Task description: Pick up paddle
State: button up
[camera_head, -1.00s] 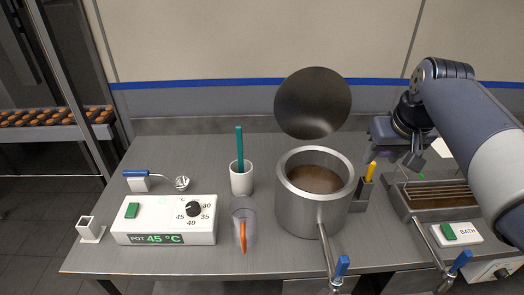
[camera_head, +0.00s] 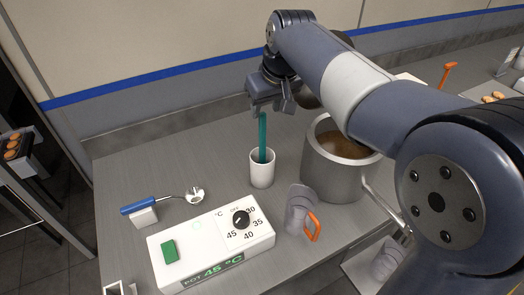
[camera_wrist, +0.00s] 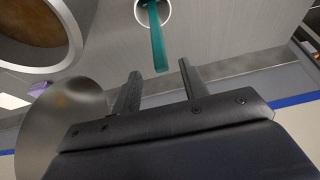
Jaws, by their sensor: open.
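The paddle (camera_head: 262,138) shows as a flat teal handle standing nearly upright in a white cup (camera_head: 261,174); its lower end is hidden inside the cup. My gripper (camera_head: 272,108) is open and empty, just above the top of the handle. In the wrist view the two fingers (camera_wrist: 160,76) are spread, and the teal paddle (camera_wrist: 157,38) ends close to the gap between their tips. The cup (camera_wrist: 168,17) is at the top edge there. No contact between fingers and paddle is visible.
A steel pot (camera_head: 325,178) of brown liquid stands right of the cup. A grey jug (camera_head: 297,208) with an orange handle is in front. A control box (camera_head: 205,245) and a blue-handled ladle (camera_head: 150,203) are at left. Bare counter lies left of the cup.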

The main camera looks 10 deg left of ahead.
aim_at(264, 114)
jog(key=x, duration=0.3)
jog(key=shift+f, duration=0.1)
jog(key=shift+p+x, duration=0.65)
jog(key=shift+x, duration=2)
jog(key=shift+s, duration=0.15)
jog(key=shift+c, duration=0.5)
grip_shut()
